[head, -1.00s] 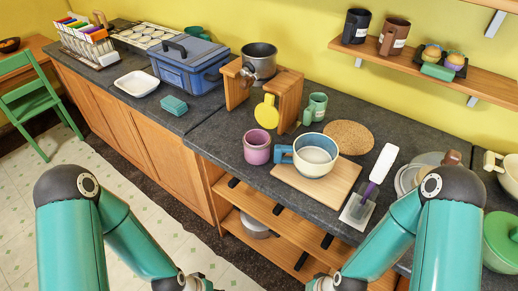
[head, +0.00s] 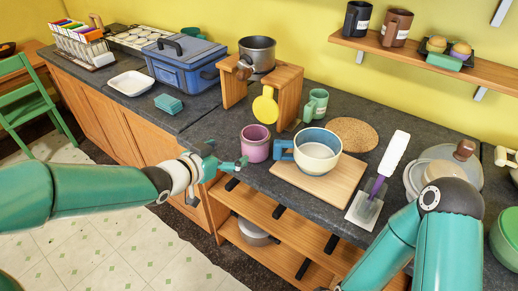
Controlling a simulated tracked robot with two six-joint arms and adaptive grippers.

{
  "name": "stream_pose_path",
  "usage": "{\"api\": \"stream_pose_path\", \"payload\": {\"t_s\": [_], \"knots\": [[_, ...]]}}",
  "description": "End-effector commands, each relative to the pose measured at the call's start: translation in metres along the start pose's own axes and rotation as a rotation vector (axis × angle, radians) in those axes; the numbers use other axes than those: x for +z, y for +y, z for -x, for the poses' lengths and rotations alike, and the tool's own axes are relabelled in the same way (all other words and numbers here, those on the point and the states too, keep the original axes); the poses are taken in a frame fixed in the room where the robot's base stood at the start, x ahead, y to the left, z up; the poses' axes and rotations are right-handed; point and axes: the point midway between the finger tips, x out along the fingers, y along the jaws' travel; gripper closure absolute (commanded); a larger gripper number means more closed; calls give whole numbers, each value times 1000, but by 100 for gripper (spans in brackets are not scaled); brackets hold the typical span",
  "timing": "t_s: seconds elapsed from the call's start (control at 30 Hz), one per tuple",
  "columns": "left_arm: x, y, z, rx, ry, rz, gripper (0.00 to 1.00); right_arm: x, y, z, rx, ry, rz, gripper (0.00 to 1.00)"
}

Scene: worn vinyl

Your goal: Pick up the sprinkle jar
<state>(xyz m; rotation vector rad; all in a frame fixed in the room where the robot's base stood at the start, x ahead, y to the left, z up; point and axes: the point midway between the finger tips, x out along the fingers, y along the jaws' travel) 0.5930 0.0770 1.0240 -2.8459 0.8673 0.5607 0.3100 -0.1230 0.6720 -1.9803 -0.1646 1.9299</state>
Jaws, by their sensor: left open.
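Right of the jar, a blue-and-cream mug (head: 316,151) stands on a wooden board (head: 335,190). Behind are a wooden stand (head: 288,92) with a pot (head: 258,53), a yellow paddle-shaped thing (head: 265,105) and a green mug (head: 316,105).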

Motion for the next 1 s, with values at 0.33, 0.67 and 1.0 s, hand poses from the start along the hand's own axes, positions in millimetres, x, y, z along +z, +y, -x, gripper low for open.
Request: {"api": "stream_pose_path", "payload": {"t_s": [0.33,0.67,1.0], "knots": [[0,0,-72,2,-4,0,2,0,-4,12,0,0,0,100],[0,0,-94,1,-4,2,2,0,-7,18,0,0,0,100],[-1,-1,-135,2,-4,1,2,0,-13,37,0,0,0,100]]}}
